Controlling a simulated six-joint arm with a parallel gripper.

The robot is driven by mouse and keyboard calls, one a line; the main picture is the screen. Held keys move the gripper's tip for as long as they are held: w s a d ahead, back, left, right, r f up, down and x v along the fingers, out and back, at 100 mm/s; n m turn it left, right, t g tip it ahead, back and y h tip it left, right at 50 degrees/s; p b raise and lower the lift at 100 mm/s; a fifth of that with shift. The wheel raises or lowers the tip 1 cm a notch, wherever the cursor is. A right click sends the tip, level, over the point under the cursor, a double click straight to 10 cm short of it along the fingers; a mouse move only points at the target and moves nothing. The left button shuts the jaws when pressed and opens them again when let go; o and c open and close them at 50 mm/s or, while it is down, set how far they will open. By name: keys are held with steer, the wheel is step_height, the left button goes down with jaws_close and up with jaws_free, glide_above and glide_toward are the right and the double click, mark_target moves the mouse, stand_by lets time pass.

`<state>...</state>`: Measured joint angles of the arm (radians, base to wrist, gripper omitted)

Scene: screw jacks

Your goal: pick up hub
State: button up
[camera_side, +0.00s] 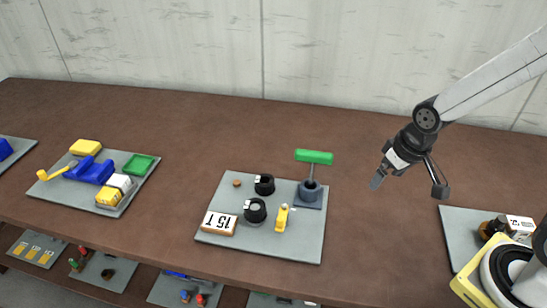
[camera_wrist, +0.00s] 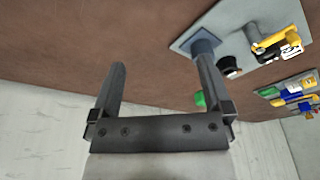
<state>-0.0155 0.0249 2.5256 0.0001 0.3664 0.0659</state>
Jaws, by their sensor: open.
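No part is labelled as the hub. Two short black cylinders with white marks, one behind (camera_side: 264,185) and one in front (camera_side: 255,211), stand on the grey middle mat (camera_side: 262,252) in the side view; I cannot tell which part is the hub. A green T-handle (camera_side: 314,157) stands upright in a blue-grey base (camera_side: 309,192) on the same mat. My gripper (camera_side: 378,180) is open and empty, in the air right of the mat and apart from everything. In the wrist view, its fingers (camera_wrist: 160,66) are spread over bare table, and one finger partly hides the base.
The middle mat also holds a brown nut (camera_side: 237,183), a "15 T" block (camera_side: 219,223) and a yellow part (camera_side: 282,218). A left mat (camera_side: 133,199) holds blue, yellow and green parts. A right mat (camera_side: 459,228) lies near my base. Brown table between mats is clear.

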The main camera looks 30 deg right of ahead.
steer(key=w+a+m, duration=0.4)
steer(key=w, duration=0.3)
steer(key=m+g, duration=0.3)
steer(key=m, duration=1)
glide_above(255, 207)
steer(key=f, duration=0.5)
steer(key=shift+w+a, duration=0.15)
steer(key=shift+w, duration=0.1)
steer(key=shift+f, duration=1.25)
steer(key=shift+f, duration=0.1)
steer(key=shift+s+d+f, duration=0.1)
steer(key=shift+f, duration=1.15)
steer(key=shift+s+d+f, duration=0.1)
steer(key=shift+f, duration=1.15)
